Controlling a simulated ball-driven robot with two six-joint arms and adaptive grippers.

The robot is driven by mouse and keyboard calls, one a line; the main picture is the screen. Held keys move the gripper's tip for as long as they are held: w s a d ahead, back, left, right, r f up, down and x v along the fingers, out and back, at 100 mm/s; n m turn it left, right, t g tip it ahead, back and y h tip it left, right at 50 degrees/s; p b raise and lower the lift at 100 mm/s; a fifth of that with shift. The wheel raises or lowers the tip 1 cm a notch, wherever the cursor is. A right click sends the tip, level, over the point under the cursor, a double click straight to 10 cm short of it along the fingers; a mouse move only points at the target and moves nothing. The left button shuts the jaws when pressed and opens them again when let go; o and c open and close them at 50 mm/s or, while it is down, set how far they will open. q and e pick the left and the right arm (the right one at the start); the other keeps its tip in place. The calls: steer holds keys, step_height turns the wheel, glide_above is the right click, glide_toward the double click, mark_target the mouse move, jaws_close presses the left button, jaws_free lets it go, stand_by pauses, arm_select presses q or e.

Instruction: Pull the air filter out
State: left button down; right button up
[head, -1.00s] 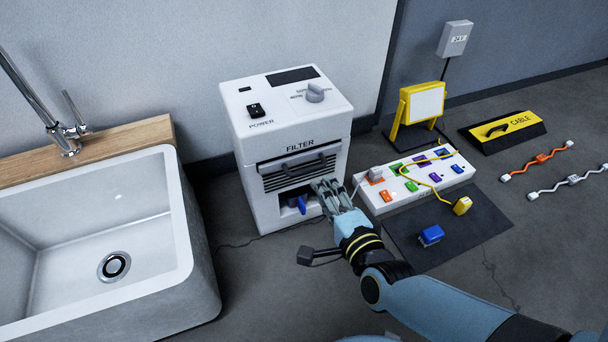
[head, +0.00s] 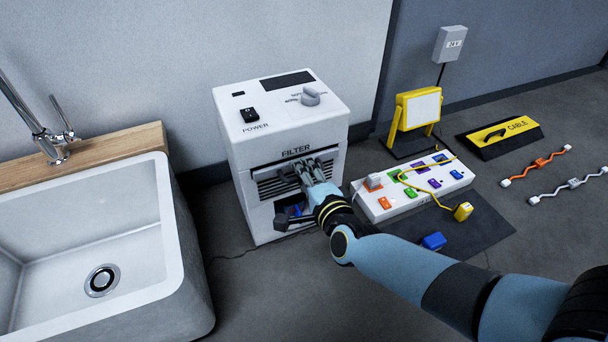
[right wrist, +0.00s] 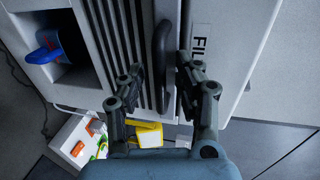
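The air filter (head: 273,187) is a slatted panel in the front of a white machine (head: 236,160), under the word FILTER. It sits in its slot. In the right wrist view the filter's dark slats (right wrist: 116,35) run beside its black bar handle (right wrist: 163,60). My right gripper (head: 312,168) is at the front of the filter and covers part of the handle in the head view. In the right wrist view its fingers (right wrist: 161,75) are apart, one on each side of the handle, with a gap visible on the left. My left gripper is not in view.
Below the filter is an opening with a blue part (right wrist: 45,52). A white sink (head: 180,235) stands left. At right are a power strip (head: 375,208), a dark mat (head: 480,232) with a blue block (head: 433,241), and a yellow lamp (head: 415,110).

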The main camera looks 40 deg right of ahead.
jaws_close()
steer(key=shift+s, duration=0.1)
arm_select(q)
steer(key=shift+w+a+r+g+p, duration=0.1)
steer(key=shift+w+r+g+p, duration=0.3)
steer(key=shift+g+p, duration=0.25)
arm_select(e)
steer(key=f+v, duration=0.3)
steer(key=v, duration=1.2)
steer(key=shift+s+a, duration=0.2)
steer(key=shift+s, duration=0.4)
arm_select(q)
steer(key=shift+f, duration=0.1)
arm_select(e)
steer(key=shift+o, duration=0.5)
jaws_free()
steer(key=v, duration=1.2)
